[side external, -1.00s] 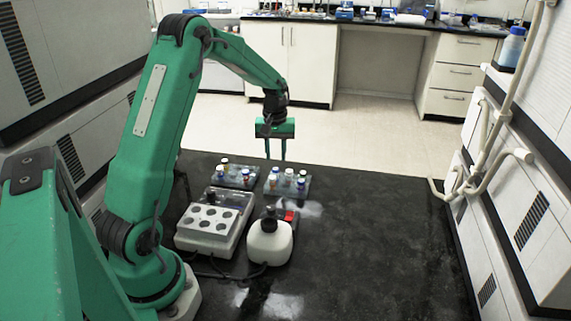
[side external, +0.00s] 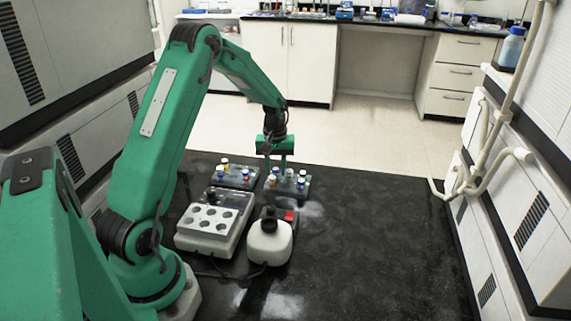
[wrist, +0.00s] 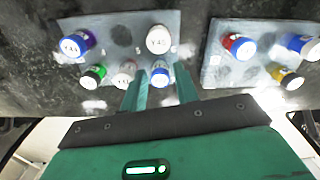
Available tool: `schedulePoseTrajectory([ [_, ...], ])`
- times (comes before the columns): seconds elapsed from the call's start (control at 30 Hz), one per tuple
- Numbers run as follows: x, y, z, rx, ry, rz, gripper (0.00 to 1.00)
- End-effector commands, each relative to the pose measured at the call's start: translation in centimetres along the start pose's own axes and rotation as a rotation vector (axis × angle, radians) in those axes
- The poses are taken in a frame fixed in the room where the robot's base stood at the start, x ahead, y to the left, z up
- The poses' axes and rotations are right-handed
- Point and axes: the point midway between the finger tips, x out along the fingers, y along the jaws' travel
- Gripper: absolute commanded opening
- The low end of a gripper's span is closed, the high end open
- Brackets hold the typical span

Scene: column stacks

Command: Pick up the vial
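My gripper (side external: 275,166) points down at the far edge of the right rack (side external: 289,193) in the side view. In the wrist view its two green fingers (wrist: 161,80) stand apart. A blue vial with a white marked cap (wrist: 160,74) shows in the gap between them, with a little space on either side. It sits in the clear rack (wrist: 120,30), upright as far as I can tell. The same rack holds a white-capped vial (wrist: 158,40), a blue-and-white vial (wrist: 75,43), a green vial (wrist: 93,76) and a pale vial (wrist: 125,72). The fingertips' height beside the vial is hard to judge.
A second rack (wrist: 212,68) holds several vials, including a red-and-blue one (wrist: 237,45) and a yellow one (wrist: 287,77). The black bench is clear on the right.

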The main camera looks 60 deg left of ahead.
Motion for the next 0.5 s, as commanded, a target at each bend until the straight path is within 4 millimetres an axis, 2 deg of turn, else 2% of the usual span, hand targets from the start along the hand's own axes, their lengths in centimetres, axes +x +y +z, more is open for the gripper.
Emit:
schedulePoseTrajectory([
  [0.27, -0.05, 0.0, -0.01, 0.0, 0.0, 0.0, 0.3],
  [0.4, -0.05, 0.0, -0.01, 0.0, 0.0, 0.0, 0.03],
  [0.5, -0.06, 0.0, -0.02, 0.0, 0.001, 0.0, 0.0],
])
